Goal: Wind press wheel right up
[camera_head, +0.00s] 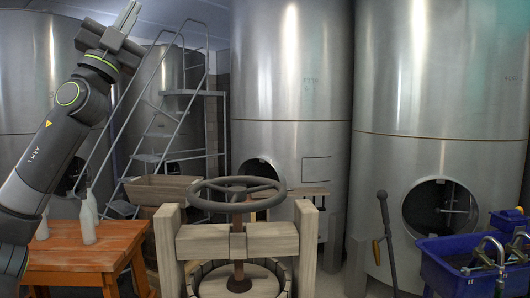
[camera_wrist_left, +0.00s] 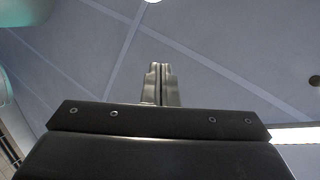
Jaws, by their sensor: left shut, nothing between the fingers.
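The press wheel (camera_head: 236,194) is a dark grey ring with spokes. It lies level on top of a dark screw (camera_head: 238,240) that passes through the wooden crossbeam (camera_head: 263,240) of the press. A round slatted basket (camera_head: 205,270) shows under the beam. My left gripper (camera_head: 131,10) is raised at the upper left of the head view, well above and left of the wheel, pointing upward. In the left wrist view its fingers (camera_wrist_left: 160,84) are together with nothing between them, against the ceiling. My right gripper is not in view.
An orange-brown table (camera_head: 85,250) with pale bottles (camera_head: 88,218) stands at the left. A metal stair (camera_head: 165,130) and large steel tanks (camera_head: 290,90) fill the back. A dark lever (camera_head: 386,230) and a blue tub (camera_head: 455,272) with taps are at the right.

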